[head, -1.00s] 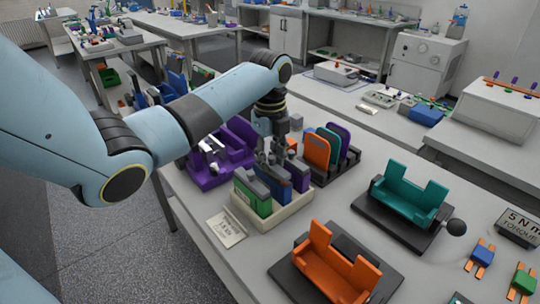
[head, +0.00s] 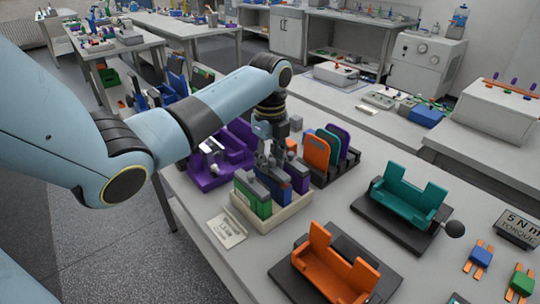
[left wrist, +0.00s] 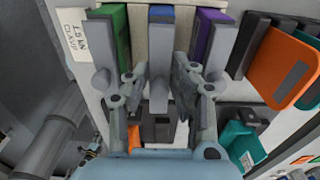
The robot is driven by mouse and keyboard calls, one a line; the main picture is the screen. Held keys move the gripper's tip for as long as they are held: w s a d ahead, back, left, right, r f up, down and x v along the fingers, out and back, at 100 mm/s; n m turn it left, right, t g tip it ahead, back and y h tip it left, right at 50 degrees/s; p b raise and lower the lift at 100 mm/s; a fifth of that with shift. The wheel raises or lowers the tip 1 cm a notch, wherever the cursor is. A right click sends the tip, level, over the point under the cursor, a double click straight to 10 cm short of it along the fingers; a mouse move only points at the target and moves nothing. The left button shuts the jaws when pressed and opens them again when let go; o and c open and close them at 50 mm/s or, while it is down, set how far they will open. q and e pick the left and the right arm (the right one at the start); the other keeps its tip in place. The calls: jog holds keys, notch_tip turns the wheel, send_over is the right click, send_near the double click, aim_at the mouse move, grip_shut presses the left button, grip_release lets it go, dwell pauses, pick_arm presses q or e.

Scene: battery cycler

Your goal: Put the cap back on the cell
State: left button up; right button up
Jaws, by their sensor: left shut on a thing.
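A pale tray (head: 268,226) holds a green cell (head: 250,200), a blue cell (head: 275,181) and a purple cell (head: 300,178). They also show in the left wrist view, green (left wrist: 115,25), blue (left wrist: 160,12) and purple (left wrist: 205,30), each with a grey upright piece at it. My left gripper (head: 273,163) points down over the tray. In the left wrist view its fingers (left wrist: 160,82) are on either side of the middle grey piece (left wrist: 159,60), at the blue cell. I cannot tell whether this piece is the cap or how it is seated. My right gripper is out of view.
A purple fixture (head: 205,178) stands left of the tray. A dark rack with orange, teal and purple plates (head: 317,152) stands close behind right. Teal (head: 408,198) and orange (head: 335,275) cradles stand to the right. A small label card (head: 226,229) lies at the front left.

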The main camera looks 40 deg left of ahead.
pick_arm(q)
jog(key=shift+f, duration=0.4)
dwell(0.4)
jog(key=o, duration=1.4)
jog(key=shift+r, duration=0.1)
notch_tip(320, 180, up, 2)
jog(key=p, duration=0.3)
jog(key=shift+r, duration=0.2)
jog(key=shift+r+p, duration=0.65)
jog(key=shift+r, duration=1.55)
